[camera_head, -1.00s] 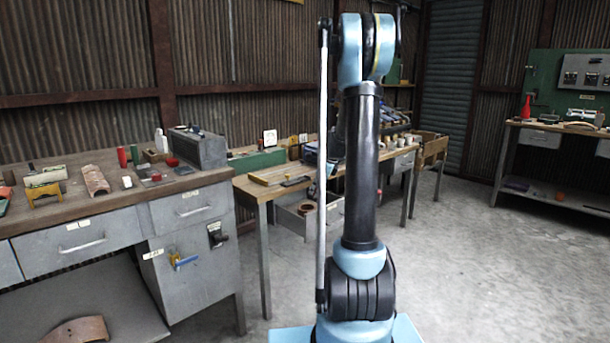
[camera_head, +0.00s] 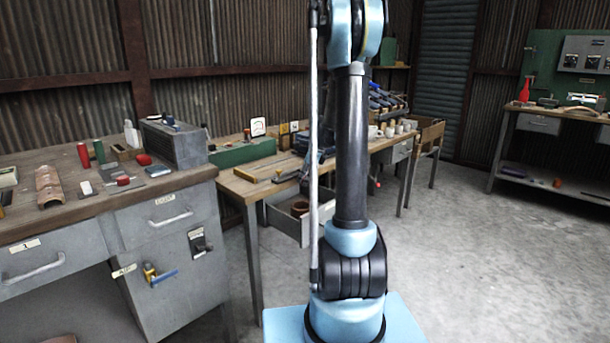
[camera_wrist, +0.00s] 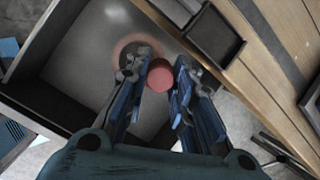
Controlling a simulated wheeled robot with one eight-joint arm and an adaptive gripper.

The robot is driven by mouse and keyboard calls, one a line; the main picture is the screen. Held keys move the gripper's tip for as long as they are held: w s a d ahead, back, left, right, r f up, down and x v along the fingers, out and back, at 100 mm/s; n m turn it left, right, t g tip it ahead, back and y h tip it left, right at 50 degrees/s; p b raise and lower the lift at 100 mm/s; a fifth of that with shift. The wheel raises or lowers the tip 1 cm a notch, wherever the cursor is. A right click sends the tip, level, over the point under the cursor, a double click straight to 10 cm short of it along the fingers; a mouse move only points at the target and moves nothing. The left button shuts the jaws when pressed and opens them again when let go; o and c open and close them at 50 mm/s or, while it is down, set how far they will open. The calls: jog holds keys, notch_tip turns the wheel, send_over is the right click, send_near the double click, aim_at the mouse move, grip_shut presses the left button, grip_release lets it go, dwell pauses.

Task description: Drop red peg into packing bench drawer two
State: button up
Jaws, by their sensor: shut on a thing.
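In the wrist view, the red peg (camera_wrist: 160,75) shows as a round pinkish-red end between my gripper's fingertips (camera_wrist: 162,82). My gripper is shut on it. Below lies an open grey drawer (camera_wrist: 95,35), and the peg appears above its interior, apart from its floor. A round reddish-brown ring (camera_wrist: 124,42) lies in the drawer, partly covered by my left finger. In the head view, the open drawer (camera_head: 284,224) juts from under the wooden bench, with a brown round thing inside. My arm hides my gripper there. I cannot read the drawer's number.
The bench's wooden top (camera_wrist: 262,85) runs along the right of the wrist view, with a dark tray (camera_wrist: 215,38) on it. Left in the head view, a grey workbench (camera_head: 160,220) carries several parts.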

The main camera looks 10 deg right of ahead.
jog(key=shift+s+f, duration=0.1)
jog(key=shift+f, duration=1.5)
jog(key=o, duration=1)
jog(key=v, duration=1.2)
jog(key=shift+f, duration=0.1)
